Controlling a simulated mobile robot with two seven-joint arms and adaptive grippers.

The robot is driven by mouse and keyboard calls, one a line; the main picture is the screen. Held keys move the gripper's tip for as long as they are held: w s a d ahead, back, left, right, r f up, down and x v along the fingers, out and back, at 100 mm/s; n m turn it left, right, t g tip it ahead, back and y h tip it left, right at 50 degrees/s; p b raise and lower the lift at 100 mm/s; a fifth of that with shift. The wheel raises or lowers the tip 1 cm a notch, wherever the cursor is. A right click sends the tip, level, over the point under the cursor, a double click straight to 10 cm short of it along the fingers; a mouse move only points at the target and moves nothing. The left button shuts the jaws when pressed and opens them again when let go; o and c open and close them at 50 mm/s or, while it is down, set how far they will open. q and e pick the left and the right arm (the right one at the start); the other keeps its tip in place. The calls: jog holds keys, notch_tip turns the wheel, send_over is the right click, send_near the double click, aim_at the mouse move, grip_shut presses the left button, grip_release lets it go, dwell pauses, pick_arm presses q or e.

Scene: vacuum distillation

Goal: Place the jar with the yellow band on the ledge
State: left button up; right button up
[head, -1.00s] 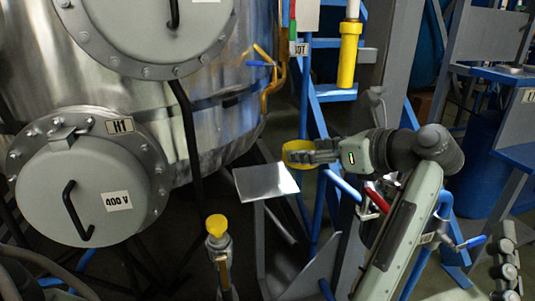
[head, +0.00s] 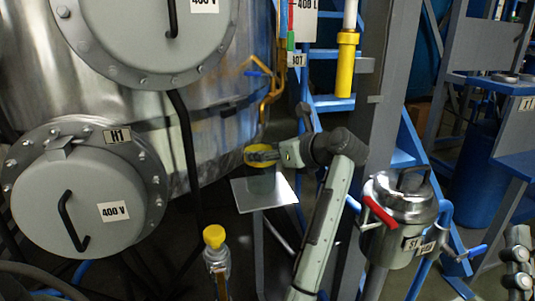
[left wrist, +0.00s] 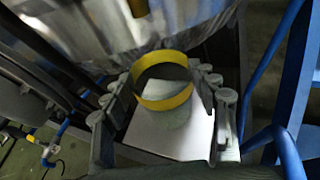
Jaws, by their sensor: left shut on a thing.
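The jar (head: 262,184) is clear, with a yellow band around its top. My left gripper (head: 262,155) is shut on it at the band. In the left wrist view the yellow band (left wrist: 162,98) sits between the two fingers, and the clear jar body shows below it. The ledge (head: 275,197) is a flat light-grey plate in front of the steel tank. The jar is upright over the ledge's back part; whether its base touches the plate I cannot tell. What looks like my right gripper (head: 515,262) is partly cut off at the right edge.
The large steel tank (head: 225,130) with grey round hatches stands close behind and left of the ledge. A steel vessel with a red handle (head: 400,210) is at right. Blue frames surround the area.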

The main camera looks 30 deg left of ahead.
pick_arm(q)
jog(key=shift+f, duration=0.15)
jog(key=o, duration=1.8)
pick_arm(e)
jog(key=shift+s+d+r+t, duration=0.1)
jog(key=shift+s+r+t, duration=0.1)
jog(key=shift+r+t, duration=0.1)
pick_arm(q)
jog(key=v, duration=1.2)
jog(key=shift+p, duration=0.4)
pick_arm(e)
jog(key=shift+w+a+f+g, duration=0.2)
jog(key=shift+w+f+g, duration=0.1)
jog(key=shift+f+g, duration=0.2)
jog(key=shift+w+a+f+g, duration=0.25)
jog(key=shift+f+g, duration=0.15)
jog(key=shift+f, duration=0.1)
